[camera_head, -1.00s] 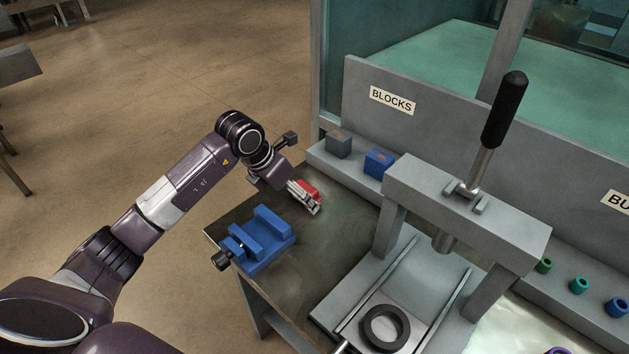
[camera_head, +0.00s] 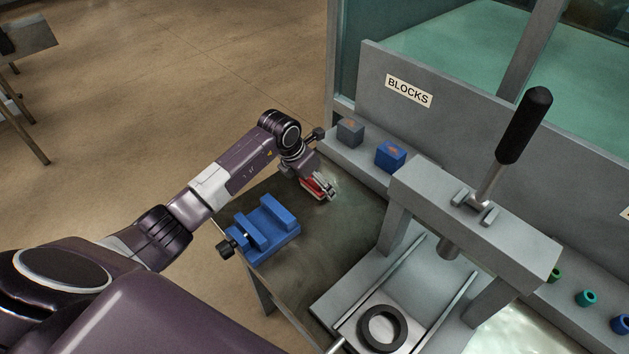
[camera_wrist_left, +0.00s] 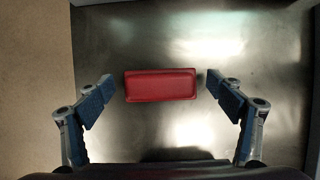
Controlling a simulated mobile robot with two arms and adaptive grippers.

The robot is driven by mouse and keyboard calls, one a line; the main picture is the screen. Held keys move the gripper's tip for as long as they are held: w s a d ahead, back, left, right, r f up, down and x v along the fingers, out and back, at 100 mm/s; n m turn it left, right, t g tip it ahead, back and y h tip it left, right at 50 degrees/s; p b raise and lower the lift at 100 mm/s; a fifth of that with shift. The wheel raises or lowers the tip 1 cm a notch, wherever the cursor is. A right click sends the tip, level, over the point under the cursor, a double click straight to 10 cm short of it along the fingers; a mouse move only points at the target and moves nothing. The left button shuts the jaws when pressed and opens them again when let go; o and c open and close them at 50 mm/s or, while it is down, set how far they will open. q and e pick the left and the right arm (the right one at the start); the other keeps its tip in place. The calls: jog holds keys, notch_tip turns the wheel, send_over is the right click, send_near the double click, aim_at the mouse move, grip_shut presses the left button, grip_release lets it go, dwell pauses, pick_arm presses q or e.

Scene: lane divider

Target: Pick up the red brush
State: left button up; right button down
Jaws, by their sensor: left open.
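The red brush (camera_wrist_left: 160,85) lies on the dark metal tabletop (camera_wrist_left: 170,130), a flat red block in the left wrist view. My left gripper (camera_wrist_left: 161,87) is open, with one finger on each side of the brush and a small gap visible on both sides. In the head view the brush (camera_head: 312,185) is partly hidden by my left gripper (camera_head: 326,193), which is over it near the table's far left part. My right gripper is not in view.
A blue vise (camera_head: 266,228) stands close to my left gripper. A grey block (camera_head: 350,132) and a blue block (camera_head: 390,156) sit on the ledge behind. A grey press (camera_head: 470,225) with a black-handled lever (camera_head: 524,125) stands to the right.

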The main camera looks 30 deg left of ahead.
pick_arm(q)
jog(key=shift+f, duration=0.1)
jog(key=c, duration=1.3)
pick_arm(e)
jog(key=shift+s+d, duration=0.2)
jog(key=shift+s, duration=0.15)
pick_arm(q)
jog(key=shift+w+r, duration=0.1)
jog(key=shift+r, duration=0.4)
notch_tip(320, 180, up, 19)
jog(key=b, duration=0.4)
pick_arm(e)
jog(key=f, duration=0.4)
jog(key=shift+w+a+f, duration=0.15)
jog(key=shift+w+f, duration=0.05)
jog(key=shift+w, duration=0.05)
